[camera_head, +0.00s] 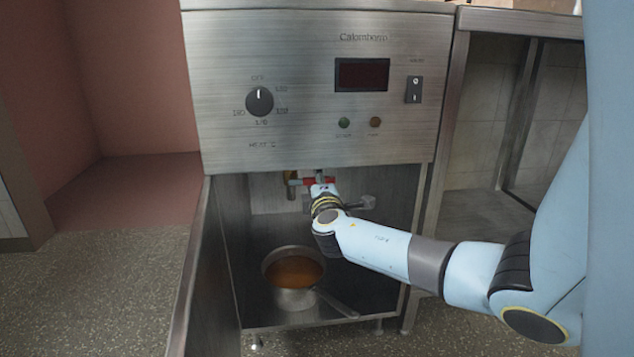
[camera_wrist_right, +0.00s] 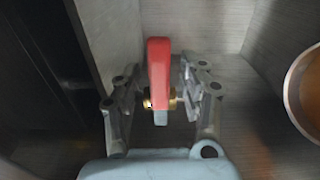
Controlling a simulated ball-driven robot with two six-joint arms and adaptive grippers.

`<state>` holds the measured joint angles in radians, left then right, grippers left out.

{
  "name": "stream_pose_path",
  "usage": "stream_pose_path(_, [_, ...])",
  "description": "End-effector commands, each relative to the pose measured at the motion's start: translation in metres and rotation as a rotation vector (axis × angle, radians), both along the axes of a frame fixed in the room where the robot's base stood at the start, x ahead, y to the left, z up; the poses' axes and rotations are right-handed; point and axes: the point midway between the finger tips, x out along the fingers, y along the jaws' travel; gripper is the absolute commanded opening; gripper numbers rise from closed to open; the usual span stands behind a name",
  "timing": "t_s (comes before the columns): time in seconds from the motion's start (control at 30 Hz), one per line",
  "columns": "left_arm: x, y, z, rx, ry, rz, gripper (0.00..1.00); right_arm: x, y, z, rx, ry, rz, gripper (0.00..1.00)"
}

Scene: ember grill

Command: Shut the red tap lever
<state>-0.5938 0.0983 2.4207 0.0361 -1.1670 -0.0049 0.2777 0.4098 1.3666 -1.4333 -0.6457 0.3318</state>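The red tap lever (camera_head: 309,181) is under the steel appliance, beside a brass fitting (camera_head: 291,186). It shows partly behind my right gripper (camera_head: 321,185). In the right wrist view the red lever (camera_wrist_right: 159,62) stands upright in the picture, between the two grey fingers of my right gripper (camera_wrist_right: 158,82). The fingers are open, with a visible gap on each side of the lever. Brass parts of the tap (camera_wrist_right: 147,104) show at the lever's lower end. My left gripper is not in view.
A steel pan (camera_head: 272,272) with orange-brown liquid stands on the shelf below the tap, its handle toward the lower right. The pan's rim (camera_wrist_right: 291,88) shows in the right wrist view. The control panel (camera_head: 220,60) overhangs the opening; side walls bound it.

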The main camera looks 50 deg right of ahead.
Motion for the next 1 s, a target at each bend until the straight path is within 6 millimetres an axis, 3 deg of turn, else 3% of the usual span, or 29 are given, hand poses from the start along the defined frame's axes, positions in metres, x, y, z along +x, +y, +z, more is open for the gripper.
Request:
stream_pose_path(0.27, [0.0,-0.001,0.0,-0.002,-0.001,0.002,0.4,-0.006,0.005,0.0,0.002,-0.001,0.0,0.42])
stream_pose_path(0.7, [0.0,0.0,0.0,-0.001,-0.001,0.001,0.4,-0.074,0.063,-0.001,0.003,0.0,0.001,0.42])
stream_pose_path(1.0, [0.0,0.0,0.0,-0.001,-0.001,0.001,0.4,-0.092,0.078,0.0,0.0,0.0,0.0,0.42])
